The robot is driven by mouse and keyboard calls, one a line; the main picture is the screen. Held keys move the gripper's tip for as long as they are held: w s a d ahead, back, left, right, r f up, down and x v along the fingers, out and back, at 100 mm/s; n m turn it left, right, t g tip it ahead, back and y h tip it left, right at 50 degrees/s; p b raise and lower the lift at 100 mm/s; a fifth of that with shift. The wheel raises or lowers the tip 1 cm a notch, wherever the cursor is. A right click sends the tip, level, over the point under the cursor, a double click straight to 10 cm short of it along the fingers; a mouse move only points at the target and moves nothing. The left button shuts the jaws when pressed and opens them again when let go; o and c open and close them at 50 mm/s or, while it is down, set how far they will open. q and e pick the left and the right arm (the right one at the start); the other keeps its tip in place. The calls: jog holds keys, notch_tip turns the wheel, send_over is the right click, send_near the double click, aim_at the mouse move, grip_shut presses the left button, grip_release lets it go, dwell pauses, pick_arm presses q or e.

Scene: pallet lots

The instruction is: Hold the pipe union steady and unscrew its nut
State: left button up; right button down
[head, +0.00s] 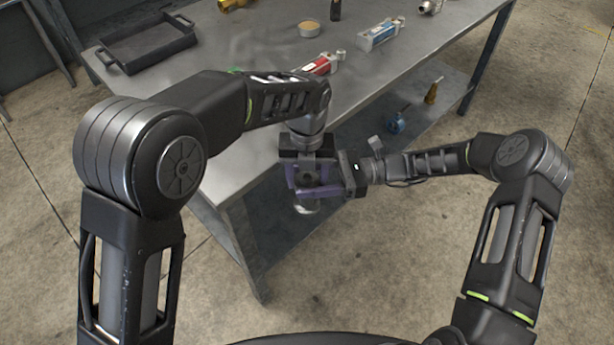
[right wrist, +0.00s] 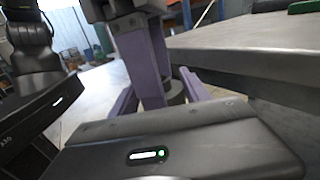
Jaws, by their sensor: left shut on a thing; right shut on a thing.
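The pipe union is mostly hidden between my grippers. A round silver part (head: 306,209) shows just below the purple fingers in the head view, and a grey cylindrical part (right wrist: 176,91) shows between the fingers in the right wrist view. My left gripper (head: 305,178) points down from above, shut on the union. My right gripper (head: 318,189) comes in level from the right, shut on it lower down; its purple fingers (right wrist: 194,86) lie on both sides of the grey part. I cannot tell the nut from the body. The union is held in the air off the table's near edge.
The steel table (head: 262,100) carries a black tray (head: 150,52), a red-and-white box (head: 321,66), a blue-and-white box (head: 380,34), a tan round container (head: 308,29) and a metal fitting (head: 430,7). A blue item (head: 397,123) and an amber item (head: 432,93) lie on the lower shelf.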

pick_arm(q)
jog(key=c, duration=0.4)
jog(key=n, duration=0.3)
jog(key=o, duration=1.6)
jog(key=shift+r, duration=2.3)
